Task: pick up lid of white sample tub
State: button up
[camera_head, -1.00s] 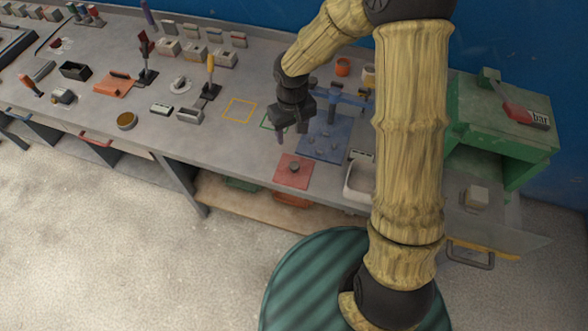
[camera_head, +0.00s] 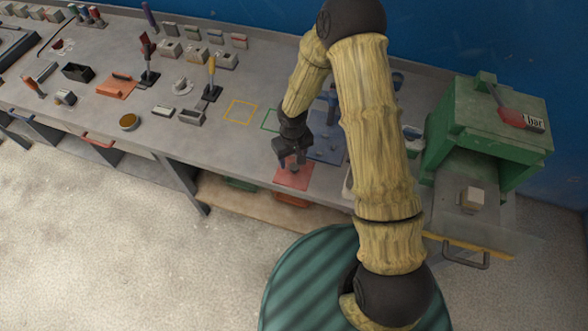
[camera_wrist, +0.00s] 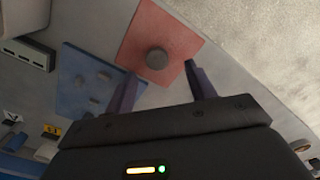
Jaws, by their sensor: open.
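I cannot clearly identify the white sample tub or its lid. A small pale round thing (camera_head: 181,84) with a darker middle sits on the bench left of centre in the head view. My gripper (camera_head: 291,164) is over the red square plate (camera_head: 292,180) near the bench's front edge. The wrist view shows my gripper (camera_wrist: 161,82) open and empty. There the red plate (camera_wrist: 135,48) bears a round grey knob (camera_wrist: 157,59), which lies just beyond the gap between my fingertips. I cannot tell how high my fingers are above it.
A blue plate (camera_head: 325,151) lies beside the red one, partly behind my arm. Yellow (camera_head: 240,111) and green outlined squares mark clear bench left of my gripper. A green cabinet (camera_head: 485,130) stands at right. Tools and boxes crowd the bench's left part.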

aim_at(294, 166)
jog(key=shift+f, duration=0.25)
jog(key=shift+d+f+p, duration=0.2)
jog(key=shift+f+p, duration=1)
jog(key=shift+f, duration=1.4)
jog(key=c, duration=1)
jog(key=shift+r, duration=0.1)
jog(key=shift+c, duration=0.2)
notch_tip(294, 166, up, 10)
jog(key=shift+f+b, duration=0.1)
jog(key=shift+b, duration=1.15)
